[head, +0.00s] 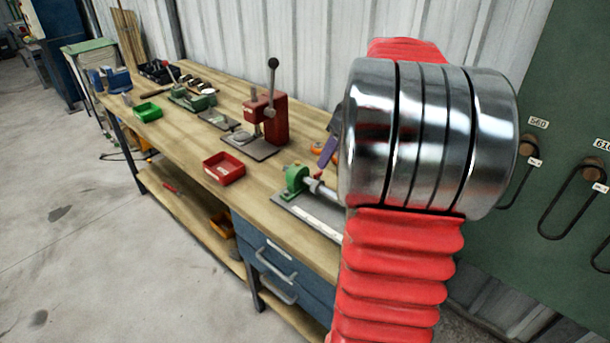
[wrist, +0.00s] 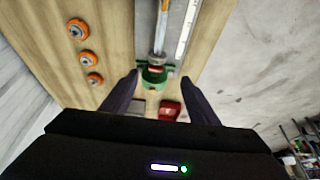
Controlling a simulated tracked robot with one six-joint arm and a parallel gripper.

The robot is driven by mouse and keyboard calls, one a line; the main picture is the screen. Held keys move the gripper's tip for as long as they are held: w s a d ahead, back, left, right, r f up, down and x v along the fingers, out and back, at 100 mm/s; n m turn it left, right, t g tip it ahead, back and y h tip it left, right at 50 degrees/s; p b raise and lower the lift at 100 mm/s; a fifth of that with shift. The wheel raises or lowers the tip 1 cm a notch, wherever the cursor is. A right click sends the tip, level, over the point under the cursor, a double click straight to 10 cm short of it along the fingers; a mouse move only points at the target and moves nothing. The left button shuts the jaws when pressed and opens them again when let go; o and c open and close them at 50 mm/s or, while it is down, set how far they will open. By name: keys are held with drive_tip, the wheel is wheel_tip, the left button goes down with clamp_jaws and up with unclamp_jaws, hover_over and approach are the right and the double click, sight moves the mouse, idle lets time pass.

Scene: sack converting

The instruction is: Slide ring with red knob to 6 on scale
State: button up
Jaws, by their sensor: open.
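A metal rod (head: 326,191) runs out of a green end bracket (head: 294,180) on the workbench; my arm hides its right part. In the wrist view the rod (wrist: 161,32) comes down to the green bracket (wrist: 154,76). A small grey collar (head: 314,185) sits on the rod near the bracket; a dark reddish band (wrist: 156,67) shows there in the wrist view. I cannot make out the red knob clearly. A white scale strip (wrist: 187,28) lies beside the rod, its numbers unreadable. My gripper (wrist: 160,78) is open, its fingers either side of the bracket in the picture.
Orange wheels (wrist: 88,59) lie left of the rod in the wrist view. A red tray (head: 224,168), a red lever press (head: 268,118) and a green tray (head: 147,111) stand farther along the bench. Blue drawers (head: 285,265) are below. Bare wood lies between the trays.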

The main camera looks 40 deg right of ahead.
sight(320, 182)
drive_tip(key=shift+s+d+f, duration=0.1)
drive_tip(key=shift+s+d, duration=0.05)
drive_tip(key=shift+d, duration=0.35)
drive_tip(key=x, duration=1.4)
drive_tip(key=shift+a, duration=0.1)
clamp_jaws()
idle(0.4)
